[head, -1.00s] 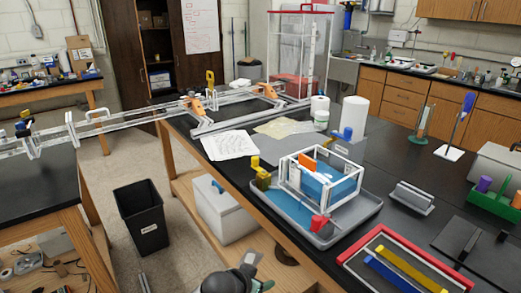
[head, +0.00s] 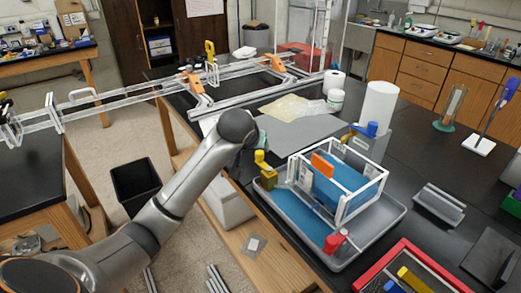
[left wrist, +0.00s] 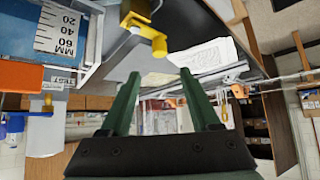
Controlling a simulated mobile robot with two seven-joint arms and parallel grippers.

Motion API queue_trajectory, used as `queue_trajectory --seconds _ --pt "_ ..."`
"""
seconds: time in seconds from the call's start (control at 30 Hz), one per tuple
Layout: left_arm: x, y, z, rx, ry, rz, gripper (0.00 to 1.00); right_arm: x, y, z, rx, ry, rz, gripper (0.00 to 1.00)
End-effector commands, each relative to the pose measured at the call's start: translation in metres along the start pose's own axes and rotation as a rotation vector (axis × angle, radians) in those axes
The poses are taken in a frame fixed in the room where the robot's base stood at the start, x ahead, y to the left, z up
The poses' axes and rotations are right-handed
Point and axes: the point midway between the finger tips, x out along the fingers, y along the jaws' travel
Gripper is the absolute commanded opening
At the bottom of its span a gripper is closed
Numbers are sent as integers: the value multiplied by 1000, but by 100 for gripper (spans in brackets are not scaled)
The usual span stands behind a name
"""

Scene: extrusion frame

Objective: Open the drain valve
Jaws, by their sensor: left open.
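A clear-walled tank with a white frame (head: 293,170) and blue water stands in a grey tray (head: 385,232) on the black bench. A yellow valve (head: 264,166) is at the tray's left end. A red valve-like part (head: 335,242) sits at the tank's front lower corner. I cannot tell from the labels which is the drain valve. My left gripper (left wrist: 160,105) is open and empty, left of the yellow valve in the head view and mostly hidden by my wrist. In the left wrist view the yellow valve (left wrist: 146,32) is above the fingers, apart from them. My right gripper is not in view.
Behind the tray are a grey sheet (head: 300,133), a white paper roll (head: 376,108) and a blue-topped part (head: 370,130). A long clear rail track (head: 130,97) runs to the left. A red-edged tray (head: 405,250) lies at the front right. A black bin (head: 135,183) stands on the floor.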

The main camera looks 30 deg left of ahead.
Motion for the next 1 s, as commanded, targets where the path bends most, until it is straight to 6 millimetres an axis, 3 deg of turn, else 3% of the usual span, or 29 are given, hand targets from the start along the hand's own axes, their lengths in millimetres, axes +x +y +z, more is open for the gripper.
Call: queue_trajectory --seconds 0.5,0.73,1.0 --pt "89 0 1 1 -2 -1 63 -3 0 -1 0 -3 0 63" --pt "107 1 0 2 0 1 63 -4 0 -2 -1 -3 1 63" --pt "111 1 1 2 0 1 63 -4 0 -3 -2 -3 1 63"
